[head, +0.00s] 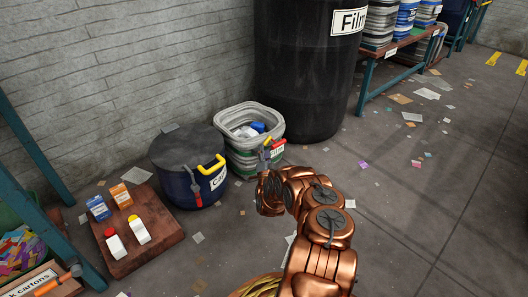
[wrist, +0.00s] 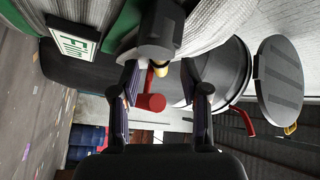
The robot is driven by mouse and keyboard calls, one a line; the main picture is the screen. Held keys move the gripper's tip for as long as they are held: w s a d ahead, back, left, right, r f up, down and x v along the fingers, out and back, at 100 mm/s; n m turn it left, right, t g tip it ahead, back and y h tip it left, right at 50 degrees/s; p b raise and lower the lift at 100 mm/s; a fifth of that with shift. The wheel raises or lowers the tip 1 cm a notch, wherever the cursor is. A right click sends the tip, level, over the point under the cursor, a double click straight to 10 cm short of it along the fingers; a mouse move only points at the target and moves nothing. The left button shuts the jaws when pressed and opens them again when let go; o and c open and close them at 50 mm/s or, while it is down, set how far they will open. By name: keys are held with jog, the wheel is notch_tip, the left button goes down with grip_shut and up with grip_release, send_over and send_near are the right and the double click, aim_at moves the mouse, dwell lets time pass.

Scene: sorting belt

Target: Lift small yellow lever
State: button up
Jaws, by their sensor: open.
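A small yellow lever (head: 268,141) sits at the front rim of the light grey ribbed bin (head: 236,113), beside a red lever (head: 279,145). My gripper (head: 264,157) is right in front of them and partly covers the bin's front. In the wrist view my gripper (wrist: 161,75) is open, with its fingers either side of a red part (wrist: 151,102) and a short yellow end (wrist: 161,71) under a dark grey block. I cannot tell whether the fingers touch either one. A larger yellow handle (head: 212,164) is on the dark blue drum.
The lidded drum (head: 184,150) stands left of the bin and a tall black barrel (head: 308,75) behind it. A wooden board (head: 158,238) with cartons and bottles lies at left. The floor (head: 400,220) to the right is open, with scattered paper scraps.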

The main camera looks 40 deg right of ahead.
jog(key=shift+b+x, duration=0.45)
jog(key=shift+x, duration=0.9)
jog(key=shift+c, duration=0.2)
grip_shut()
